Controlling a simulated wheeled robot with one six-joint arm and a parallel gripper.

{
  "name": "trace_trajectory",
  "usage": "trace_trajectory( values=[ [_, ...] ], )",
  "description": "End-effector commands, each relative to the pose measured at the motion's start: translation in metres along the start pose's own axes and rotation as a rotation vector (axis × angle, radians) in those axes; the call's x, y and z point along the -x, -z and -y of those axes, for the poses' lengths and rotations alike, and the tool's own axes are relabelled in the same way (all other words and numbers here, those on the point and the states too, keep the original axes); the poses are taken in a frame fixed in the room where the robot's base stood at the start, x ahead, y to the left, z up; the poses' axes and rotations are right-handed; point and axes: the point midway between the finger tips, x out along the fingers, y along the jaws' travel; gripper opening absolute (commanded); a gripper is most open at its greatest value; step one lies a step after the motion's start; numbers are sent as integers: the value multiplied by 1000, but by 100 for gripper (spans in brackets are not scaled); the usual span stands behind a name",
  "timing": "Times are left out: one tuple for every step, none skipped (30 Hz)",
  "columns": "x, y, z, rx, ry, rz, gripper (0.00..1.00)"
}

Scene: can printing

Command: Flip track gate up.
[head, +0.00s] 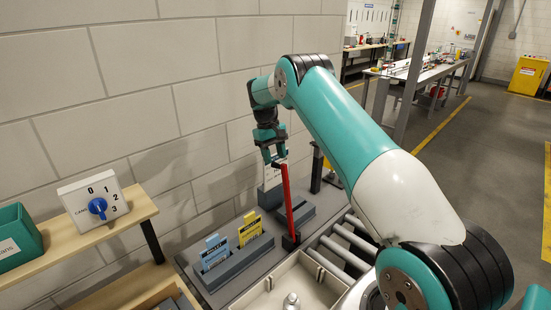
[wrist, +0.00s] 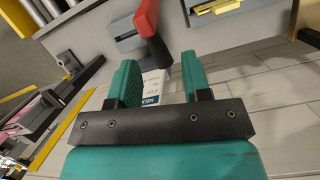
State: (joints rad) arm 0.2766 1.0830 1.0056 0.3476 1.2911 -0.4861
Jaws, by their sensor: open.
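The track gate is a red bar (head: 288,205) rising from a dark base beside the roller track, nearly upright with a slight lean. Its top end, with a short dark handle, is at my gripper (head: 273,158). In the wrist view the red bar (wrist: 147,17) is at the top, and its dark handle (wrist: 159,52) points toward the space between the fingertips. My gripper is open there, with a teal finger on each side (wrist: 163,72). I cannot tell whether a finger touches the handle.
A white sign block (head: 271,182) stands behind the gate near the wall. A blue card (head: 214,252) and a yellow card (head: 250,227) stand in grey holders. Rollers (head: 345,255) run right of the gate. A dial box (head: 94,199) sits on the left shelf.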

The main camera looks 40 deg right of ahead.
Motion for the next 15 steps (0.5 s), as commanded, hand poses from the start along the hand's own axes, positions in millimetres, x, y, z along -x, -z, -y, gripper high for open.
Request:
trace_trajectory(
  values=[
    [11, -1, 2, 1, -1, -2, 44],
    [15, -2, 3, 2, -1, -2, 44],
    [19, -1, 4, 4, -2, -2, 44],
    [22, -2, 5, 5, -2, -2, 44],
    [25, -2, 5, 6, -3, -1, 44],
    [29, -2, 6, 7, -2, -1, 44],
    [31, -3, 6, 8, -2, -1, 44],
    [32, -3, 7, 8, -2, -1, 44],
    [34, -3, 7, 8, -2, -1, 44],
    [34, -3, 7, 9, -2, -1, 44],
    [35, -4, 7, 9, -2, -1, 44],
    [35, -4, 7, 9, -2, -1, 44],
    [35, -4, 7, 9, -2, 0, 44],
    [35, -4, 7, 9, -2, 0, 44],
    [35, -4, 7, 9, -1, 0, 44]
  ],
)
